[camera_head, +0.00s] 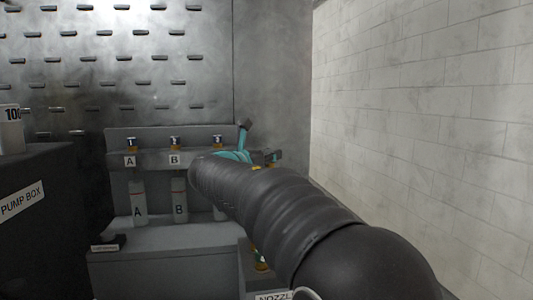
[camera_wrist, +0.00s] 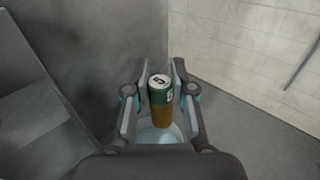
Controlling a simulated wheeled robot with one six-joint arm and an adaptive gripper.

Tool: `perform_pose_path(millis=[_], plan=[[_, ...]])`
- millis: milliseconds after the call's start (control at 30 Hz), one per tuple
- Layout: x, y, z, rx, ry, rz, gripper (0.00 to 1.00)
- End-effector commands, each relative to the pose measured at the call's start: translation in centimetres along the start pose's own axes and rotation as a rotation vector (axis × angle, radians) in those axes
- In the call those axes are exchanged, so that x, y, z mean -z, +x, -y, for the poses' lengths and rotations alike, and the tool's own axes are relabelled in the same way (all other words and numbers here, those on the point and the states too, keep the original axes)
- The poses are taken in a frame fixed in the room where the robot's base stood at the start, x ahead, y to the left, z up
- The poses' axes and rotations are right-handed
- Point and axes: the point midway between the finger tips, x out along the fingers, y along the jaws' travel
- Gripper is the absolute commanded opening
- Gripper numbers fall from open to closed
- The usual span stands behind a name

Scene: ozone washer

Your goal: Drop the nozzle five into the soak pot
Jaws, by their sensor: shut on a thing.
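My gripper (camera_wrist: 160,76) is shut on nozzle five (camera_wrist: 161,100), a small upright cylinder with a white top marked 5, a green band and an amber lower part. In the wrist view the nozzle stands between the two fingers. A pale round vessel with a bluish inside, which looks like the soak pot (camera_wrist: 146,133), shows below and behind the nozzle, partly hidden by the nozzle and gripper. I cannot tell the gap between them. In the head view my dark arm hides most of my gripper; only teal parts (camera_head: 235,155) show past it.
Bottles A (camera_head: 137,205) and B (camera_head: 180,203) stand in a grey rack (camera_head: 112,160) with amber nozzles above. The dark pump box (camera_head: 45,225) is at left. Another green and amber nozzle (camera_head: 261,260) sits near the NOZZL label (camera_head: 273,297). A block wall (camera_head: 420,120) bounds the right.

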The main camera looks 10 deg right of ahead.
Motion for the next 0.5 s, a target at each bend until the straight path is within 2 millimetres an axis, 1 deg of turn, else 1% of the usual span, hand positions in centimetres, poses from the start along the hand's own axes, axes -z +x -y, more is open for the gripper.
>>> perform_pose_path(millis=[167,500], plan=[[1.2,0.0,0.0,0.000,0.000,0.000,0.00],[5.0,0.0,0.0,0.000,0.000,0.000,0.00]])
